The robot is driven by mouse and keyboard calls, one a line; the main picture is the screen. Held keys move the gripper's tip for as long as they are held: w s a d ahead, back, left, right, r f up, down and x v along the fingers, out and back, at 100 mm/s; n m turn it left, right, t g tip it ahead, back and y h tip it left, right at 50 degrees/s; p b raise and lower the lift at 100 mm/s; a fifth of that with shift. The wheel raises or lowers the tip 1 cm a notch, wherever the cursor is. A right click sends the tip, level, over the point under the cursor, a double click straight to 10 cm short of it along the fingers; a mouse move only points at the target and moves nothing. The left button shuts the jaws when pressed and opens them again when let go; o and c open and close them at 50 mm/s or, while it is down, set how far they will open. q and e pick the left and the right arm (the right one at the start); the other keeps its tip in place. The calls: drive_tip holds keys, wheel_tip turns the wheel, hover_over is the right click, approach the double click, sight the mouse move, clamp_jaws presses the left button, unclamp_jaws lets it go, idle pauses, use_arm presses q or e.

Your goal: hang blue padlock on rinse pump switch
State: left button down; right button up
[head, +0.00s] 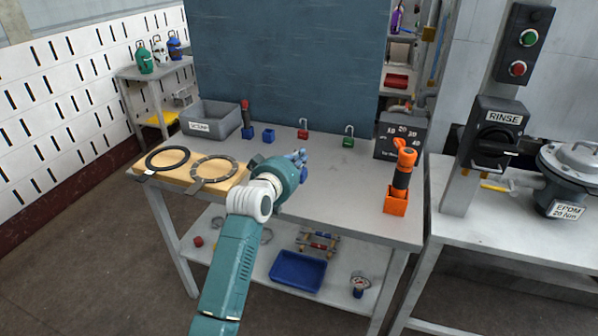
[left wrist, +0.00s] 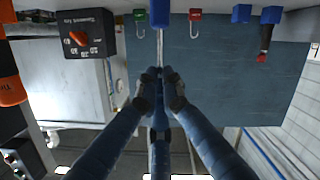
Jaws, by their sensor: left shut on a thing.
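The blue padlock (left wrist: 160,12) shows at the top of the left wrist view, with its body on the table side and its thin shackle reaching to my fingertips. My left gripper (left wrist: 162,82) is shut on the shackle. The rinse pump switch (head: 495,138) is a black box with a rotary handle and a RINSE label on a grey post at the right, well away from my gripper. My right gripper is not in view.
A red padlock (head: 303,130) and a green padlock (head: 348,138) stand at the workbench's back. A dark dial box (head: 385,148) and an orange tool in its holder (head: 396,203) stand at its right end.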

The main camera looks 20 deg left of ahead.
use_arm(q)
drive_tip(key=shift+f, duration=2.35)
drive_tip(key=c, duration=1.9)
unclamp_jaws()
drive_tip(key=shift+c, duration=0.2)
drive_tip(key=shift+s, duration=0.1)
drive_tip(key=d+v, duration=0.1)
drive_tip(key=v, duration=1)
drive_tip(key=shift+s+a+r, duration=0.15)
drive_tip(key=shift+s+a, duration=0.25)
drive_tip(key=shift+a, duration=0.15)
